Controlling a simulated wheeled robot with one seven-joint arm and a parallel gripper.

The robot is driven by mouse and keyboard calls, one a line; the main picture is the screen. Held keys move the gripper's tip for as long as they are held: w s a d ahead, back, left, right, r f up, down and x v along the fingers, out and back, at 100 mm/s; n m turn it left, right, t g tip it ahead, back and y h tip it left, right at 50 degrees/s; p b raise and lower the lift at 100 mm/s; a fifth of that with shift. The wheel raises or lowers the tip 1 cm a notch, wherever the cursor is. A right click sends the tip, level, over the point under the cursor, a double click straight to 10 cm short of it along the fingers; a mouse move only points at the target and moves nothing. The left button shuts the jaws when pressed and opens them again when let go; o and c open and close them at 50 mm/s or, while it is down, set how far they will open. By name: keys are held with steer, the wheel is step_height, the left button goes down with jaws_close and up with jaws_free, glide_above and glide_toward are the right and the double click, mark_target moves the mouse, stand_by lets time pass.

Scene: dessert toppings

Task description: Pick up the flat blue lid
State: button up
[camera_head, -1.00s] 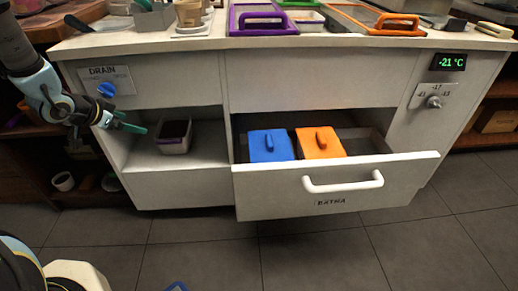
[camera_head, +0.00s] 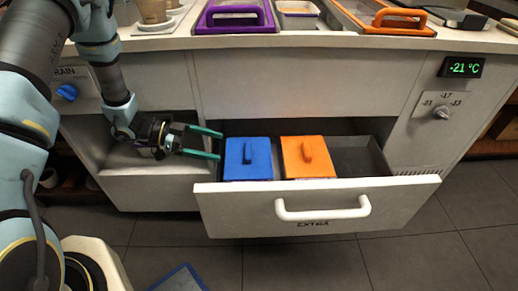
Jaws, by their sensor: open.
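A blue lid (camera_head: 248,160) with a raised grip lies at the left in the open drawer, seemingly on a container whose sides are hidden. A flat blue-rimmed panel (camera_head: 180,278) lies low on the floor, cut off by the bottom edge; I cannot tell which of the two is the flat blue lid. My gripper (camera_head: 220,145) is open and empty, with its green fingers pointing right, just left of the lid in the drawer. Whether they touch it is unclear.
An orange lid (camera_head: 308,158) sits right beside the blue one. The drawer front (camera_head: 318,208) with its white handle (camera_head: 323,209) sticks out over the floor. The drawer's right part is empty. Purple-framed (camera_head: 234,27) and orange-framed (camera_head: 388,27) lids lie on the counter.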

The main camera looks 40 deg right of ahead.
mark_target(248, 150)
steer(key=x, duration=1)
steer(key=shift+s+d+r, duration=0.15)
steer(key=shift+d, duration=0.25)
steer(key=c, duration=1.1)
steer(key=shift+o, duration=0.2)
steer(key=shift+r, duration=0.1)
